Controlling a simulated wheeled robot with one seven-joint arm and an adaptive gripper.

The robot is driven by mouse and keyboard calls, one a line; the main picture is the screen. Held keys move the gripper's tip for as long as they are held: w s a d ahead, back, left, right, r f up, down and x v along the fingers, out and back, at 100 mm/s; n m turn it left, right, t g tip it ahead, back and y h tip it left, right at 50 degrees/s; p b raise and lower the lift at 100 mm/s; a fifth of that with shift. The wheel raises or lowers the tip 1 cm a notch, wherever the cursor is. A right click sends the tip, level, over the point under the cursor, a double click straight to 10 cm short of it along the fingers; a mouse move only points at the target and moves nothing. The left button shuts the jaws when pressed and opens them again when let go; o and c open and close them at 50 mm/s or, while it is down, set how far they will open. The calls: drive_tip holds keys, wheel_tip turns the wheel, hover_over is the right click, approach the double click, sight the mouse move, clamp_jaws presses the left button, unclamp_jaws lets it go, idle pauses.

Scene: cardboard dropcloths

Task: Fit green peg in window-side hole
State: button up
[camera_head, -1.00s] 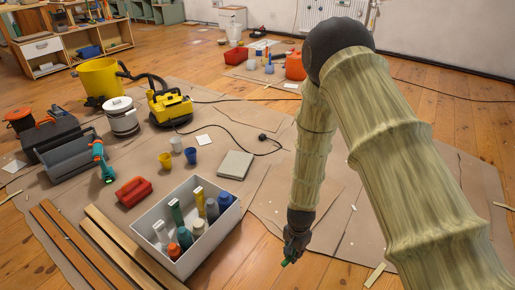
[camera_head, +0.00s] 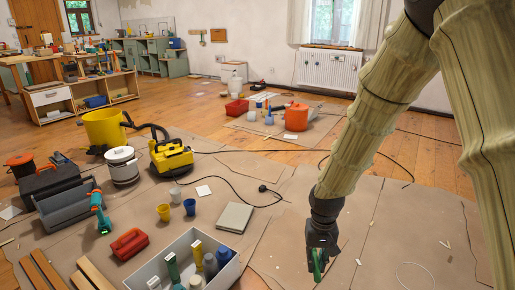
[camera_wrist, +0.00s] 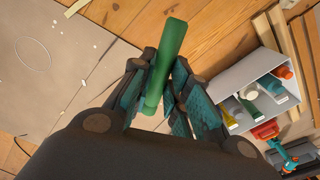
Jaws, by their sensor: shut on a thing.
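My gripper (camera_head: 319,258) is shut on a green peg (camera_wrist: 168,55). In the wrist view the peg sits between the two teal-padded fingers, slightly slanted, with its far end sticking out past them. In the head view the peg (camera_head: 318,264) shows as a small green piece at the fingers, over the brown dropcloth. A window (camera_head: 333,20) is in the far wall above a radiator. I cannot make out any hole for the peg in either view.
A white box of bottles (camera_head: 165,262) stands left of my gripper, with wooden planks (camera_head: 45,270) beyond it. A red caddy (camera_head: 130,243), grey book (camera_head: 235,217), cups and a yellow vacuum (camera_head: 170,158) lie farther back. The dropcloth (camera_head: 410,240) at right is mostly clear.

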drive_tip(key=shift+s+d+r+n, duration=0.1)
drive_tip(key=shift+d+r+n, duration=0.1)
drive_tip(key=shift+r, duration=0.4)
drive_tip(key=shift+d+r+n, duration=0.2)
drive_tip(key=shift+r, duration=0.4)
drive_tip(key=s+r+p, duration=0.3)
drive_tip(key=r+p, duration=2)
drive_tip(key=p, duration=1.4)
drive_tip(key=shift+r+p, duration=0.15)
drive_tip(key=shift+p, duration=0.2)
drive_tip(key=shift+a, duration=0.2)
